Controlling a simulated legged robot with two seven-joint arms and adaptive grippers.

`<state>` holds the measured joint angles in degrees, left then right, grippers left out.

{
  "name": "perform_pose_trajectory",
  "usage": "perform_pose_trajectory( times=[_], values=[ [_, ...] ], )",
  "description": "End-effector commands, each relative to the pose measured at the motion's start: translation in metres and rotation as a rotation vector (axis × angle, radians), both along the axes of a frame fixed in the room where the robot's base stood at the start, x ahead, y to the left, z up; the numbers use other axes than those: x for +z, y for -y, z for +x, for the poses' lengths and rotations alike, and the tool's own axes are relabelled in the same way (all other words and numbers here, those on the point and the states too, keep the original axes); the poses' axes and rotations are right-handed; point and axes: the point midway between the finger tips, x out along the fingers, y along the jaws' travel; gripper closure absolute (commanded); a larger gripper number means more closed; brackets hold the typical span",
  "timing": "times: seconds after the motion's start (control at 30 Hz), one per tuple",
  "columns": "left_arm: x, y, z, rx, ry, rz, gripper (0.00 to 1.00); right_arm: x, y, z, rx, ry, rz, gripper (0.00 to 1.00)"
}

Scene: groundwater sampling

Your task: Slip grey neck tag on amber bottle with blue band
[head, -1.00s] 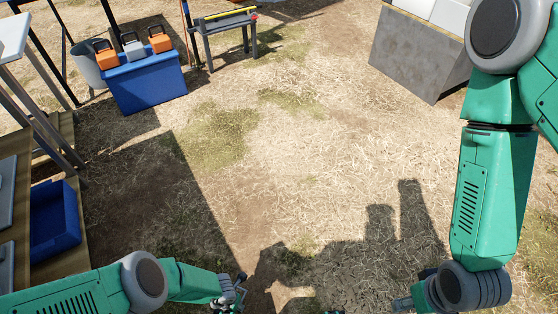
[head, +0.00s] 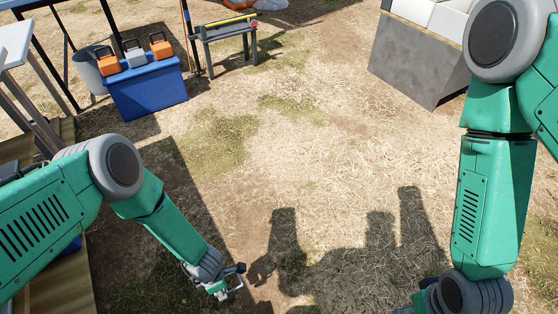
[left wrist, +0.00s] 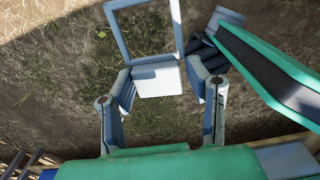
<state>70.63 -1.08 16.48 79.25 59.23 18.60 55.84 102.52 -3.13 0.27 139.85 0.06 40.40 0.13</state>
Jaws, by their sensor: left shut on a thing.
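The grey neck tag (left wrist: 157,80) shows in the left wrist view as a pale plate with an open square loop above it. My left gripper (left wrist: 164,88) is shut on the plate, with one finger at each side. In the head view my left gripper (head: 230,286) is low, left of the middle, over bare ground. The tag is too small there to make out clearly. My right arm hangs down on the right, and only a grey bit of its hand shows at the bottom edge; its fingers are cut off. No amber bottle with a blue band is visible.
A blue box (head: 149,88) with orange and grey cases stands at the back left beside a grey bucket (head: 90,74). A grey block (head: 415,58) stands at the back right. The straw-covered ground between is clear.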

Motion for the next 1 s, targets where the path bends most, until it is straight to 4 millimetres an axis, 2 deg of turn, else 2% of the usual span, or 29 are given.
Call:
perform_pose_trajectory(
  times=[0.03,0.23,0.27,0.37,0.7,0.8,1.0],
  values=[
    [0.024,-0.002,0.01,-0.092,0.003,0.0,0.87,0.0,0.0,0.0,0.0,0.0,0.0,0.48],
    [0.103,-0.011,0.034,-0.469,0.004,0.005,0.87,0.0,0.0,0.0,0.0,0.0,0.0,0.48],
    [0.115,-0.013,0.038,-0.527,0.003,0.005,0.94,0.0,0.0,0.0,0.0,0.0,0.0,0.48],
    [0.157,-0.018,0.051,-0.72,0.001,0.008,0.94,0.0,0.0,0.0,0.0,0.0,0.0,0.48],
    [0.309,-0.037,0.1,-1.424,0.001,0.008,0.94,0.0,0.0,0.0,0.0,0.0,0.0,0.48],
    [0.348,-0.041,0.112,-1.61,0.001,0.008,0.94,0.0,0.0,0.0,0.0,0.0,0.0,0.48],
    [0.408,-0.048,0.132,-1.901,0.001,0.004,0.94,0.0,0.0,0.0,0.0,0.0,0.0,0.48]
  ],
)
